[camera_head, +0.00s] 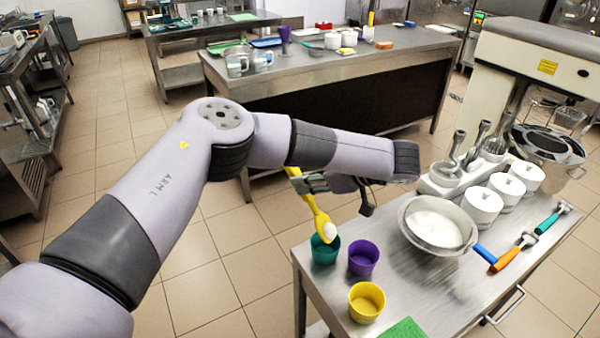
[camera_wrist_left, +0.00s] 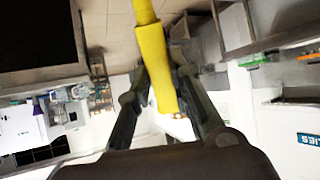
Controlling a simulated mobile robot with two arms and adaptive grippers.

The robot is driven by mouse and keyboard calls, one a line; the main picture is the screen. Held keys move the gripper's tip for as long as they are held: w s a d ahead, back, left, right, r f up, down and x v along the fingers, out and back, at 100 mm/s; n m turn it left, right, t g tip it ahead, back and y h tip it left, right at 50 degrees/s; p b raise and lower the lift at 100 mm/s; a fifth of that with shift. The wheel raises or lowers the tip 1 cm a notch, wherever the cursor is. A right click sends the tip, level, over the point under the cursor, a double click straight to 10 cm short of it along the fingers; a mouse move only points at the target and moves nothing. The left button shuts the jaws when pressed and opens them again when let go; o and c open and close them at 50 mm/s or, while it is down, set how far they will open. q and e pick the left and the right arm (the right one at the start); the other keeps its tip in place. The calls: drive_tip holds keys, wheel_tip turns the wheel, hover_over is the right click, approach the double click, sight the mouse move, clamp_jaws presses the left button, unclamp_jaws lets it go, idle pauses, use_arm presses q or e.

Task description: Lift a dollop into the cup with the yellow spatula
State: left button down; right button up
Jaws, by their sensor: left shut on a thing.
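My left gripper (camera_head: 338,183) is shut on the yellow spatula (camera_head: 309,205), which slants down to the right from it. The spatula's handle also shows between the fingers in the left wrist view (camera_wrist_left: 160,75). A white dollop (camera_head: 329,229) is on the spatula's lower end, over the teal cup (camera_head: 323,252) at the table's left edge. I cannot tell whether the spatula touches the cup. A purple cup (camera_head: 364,256) and a yellow cup (camera_head: 366,302) stand nearby. A metal bowl (camera_head: 408,238) of white stuff (camera_head: 435,229) stands to their right. My right gripper is not in view.
The steel table (camera_head: 420,293) also holds white lidded tubs (camera_head: 483,208), a tool holder with scoops (camera_head: 441,183), an orange-handled tool (camera_head: 507,258), a blue-handled one (camera_head: 484,251) and a green board (camera_head: 404,328). A pot (camera_head: 546,150) stands behind.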

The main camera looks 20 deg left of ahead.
use_arm(q)
drive_tip(key=shift+s+d+r+y+p, duration=0.1)
drive_tip(key=shift+d+r+y+p, duration=0.2)
drive_tip(key=shift+d+y+p, duration=0.25)
drive_tip(key=shift+s+d+r+y+p, duration=0.1)
drive_tip(key=shift+d+r+y+p, duration=0.25)
drive_tip(key=shift+d+p, duration=0.25)
drive_tip(key=shift+s+d+y+p, duration=0.1)
drive_tip(key=shift+d+y+p, duration=0.35)
drive_tip(key=shift+d+y, duration=0.3)
drive_tip(key=shift+t, duration=0.4)
